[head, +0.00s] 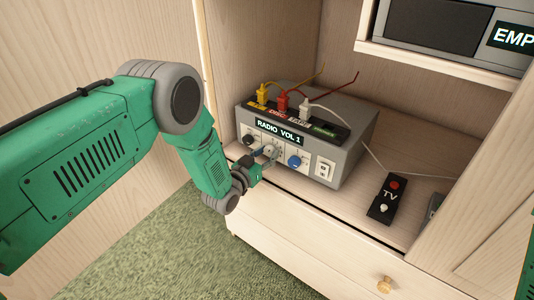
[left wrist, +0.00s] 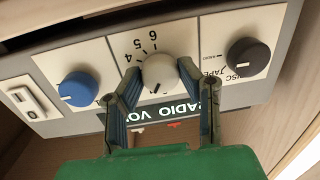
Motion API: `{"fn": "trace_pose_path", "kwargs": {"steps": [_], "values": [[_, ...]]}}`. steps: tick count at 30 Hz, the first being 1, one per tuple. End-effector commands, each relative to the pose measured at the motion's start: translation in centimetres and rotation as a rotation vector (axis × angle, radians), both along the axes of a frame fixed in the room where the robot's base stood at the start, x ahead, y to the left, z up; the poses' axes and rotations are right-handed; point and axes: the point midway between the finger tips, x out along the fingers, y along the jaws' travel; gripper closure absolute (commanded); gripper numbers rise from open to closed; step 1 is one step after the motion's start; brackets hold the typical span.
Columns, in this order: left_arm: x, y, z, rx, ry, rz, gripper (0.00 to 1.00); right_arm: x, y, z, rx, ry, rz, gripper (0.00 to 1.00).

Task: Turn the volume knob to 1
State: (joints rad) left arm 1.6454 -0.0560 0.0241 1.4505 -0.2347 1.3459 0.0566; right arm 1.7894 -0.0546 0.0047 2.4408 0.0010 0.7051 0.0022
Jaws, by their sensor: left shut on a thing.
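The grey radio box (head: 345,140) sits on the cabinet shelf, and its display (head: 279,133) reads "RADIO VOL 1". The light grey volume knob (left wrist: 159,73) is in the middle of the front panel, between a blue knob and a black knob. My left gripper (head: 266,154) is shut on the volume knob, with one finger on each side of it in the left wrist view (left wrist: 160,80). A dark mark shows on the knob's face near the display side. Scale numbers 4, 5 and 6 show; the others are hidden by a finger. My right gripper is not in view.
The blue knob (left wrist: 77,91) and black knob (left wrist: 247,57) flank the gripper closely. Yellow, red and white plugs (head: 306,105) with wires stand on the box top. A drawer with a round knob (head: 384,284) is below.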

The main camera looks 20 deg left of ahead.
Motion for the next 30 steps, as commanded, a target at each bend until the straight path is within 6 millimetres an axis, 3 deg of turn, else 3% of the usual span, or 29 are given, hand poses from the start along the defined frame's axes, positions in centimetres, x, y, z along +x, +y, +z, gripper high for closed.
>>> {"fn": "trace_pose_path", "kwargs": {"steps": [16,17,18,30], "values": [[0.16,0.02,0.25,-0.032,0.005,0.000,0.97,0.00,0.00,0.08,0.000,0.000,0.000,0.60],[0.16,0.02,0.25,-0.032,0.005,0.000,0.61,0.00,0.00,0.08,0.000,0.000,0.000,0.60],[0.16,0.02,0.24,-0.032,0.005,0.000,0.48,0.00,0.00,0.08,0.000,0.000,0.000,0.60],[-0.43,0.18,0.04,-0.030,0.011,0.000,0.48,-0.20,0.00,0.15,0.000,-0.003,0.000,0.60]]}}
